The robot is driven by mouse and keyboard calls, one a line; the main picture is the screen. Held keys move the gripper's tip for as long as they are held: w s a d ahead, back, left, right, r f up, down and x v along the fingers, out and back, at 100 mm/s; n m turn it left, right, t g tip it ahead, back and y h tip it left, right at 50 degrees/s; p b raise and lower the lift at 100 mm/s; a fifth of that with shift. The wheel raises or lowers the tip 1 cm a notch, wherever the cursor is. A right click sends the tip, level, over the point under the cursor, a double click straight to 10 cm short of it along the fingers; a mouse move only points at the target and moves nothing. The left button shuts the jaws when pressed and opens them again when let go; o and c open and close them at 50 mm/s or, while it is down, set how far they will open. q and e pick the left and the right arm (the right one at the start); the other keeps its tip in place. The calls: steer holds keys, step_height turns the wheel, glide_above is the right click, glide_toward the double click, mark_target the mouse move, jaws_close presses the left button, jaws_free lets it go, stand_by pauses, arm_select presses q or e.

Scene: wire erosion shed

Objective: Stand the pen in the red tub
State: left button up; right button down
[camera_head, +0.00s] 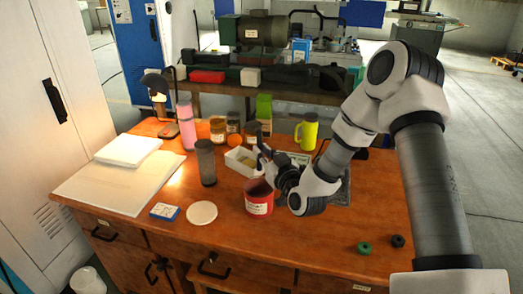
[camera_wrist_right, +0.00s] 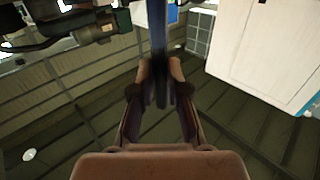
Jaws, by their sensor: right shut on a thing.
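The red tub (camera_head: 258,203) stands on the wooden desk near its front edge, with a pale label on its front. My right gripper (camera_head: 265,160) is just behind and above the tub's rim in the head view, with its arm coming in from the right. In the right wrist view its two fingers (camera_wrist_right: 160,78) are closed on a long dark blue pen (camera_wrist_right: 158,35), which runs upward out of the picture. In the head view I cannot clearly separate the pen from the dark gripper. My left gripper is out of view.
A white box (camera_head: 232,162) is behind the tub, left of my gripper. A grey bottle (camera_head: 206,165), white disc (camera_head: 202,213) and blue-and-white card (camera_head: 165,212) are left. A yellow-green mug (camera_head: 309,132) is behind.

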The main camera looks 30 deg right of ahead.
arm_select(q)
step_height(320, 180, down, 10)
steer(key=b, duration=0.9)
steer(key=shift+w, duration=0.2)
arm_select(e)
step_height(320, 180, down, 12)
steer(key=shift+w+f, duration=0.15)
steer(key=shift+w, duration=0.15)
steer(key=c, duration=1.1)
jaws_free()
steer(key=s, duration=0.4)
steer(key=s+a, duration=0.1)
steer(key=s, duration=0.6)
steer(key=shift+s+a, duration=0.15)
steer(key=shift+s, duration=0.25)
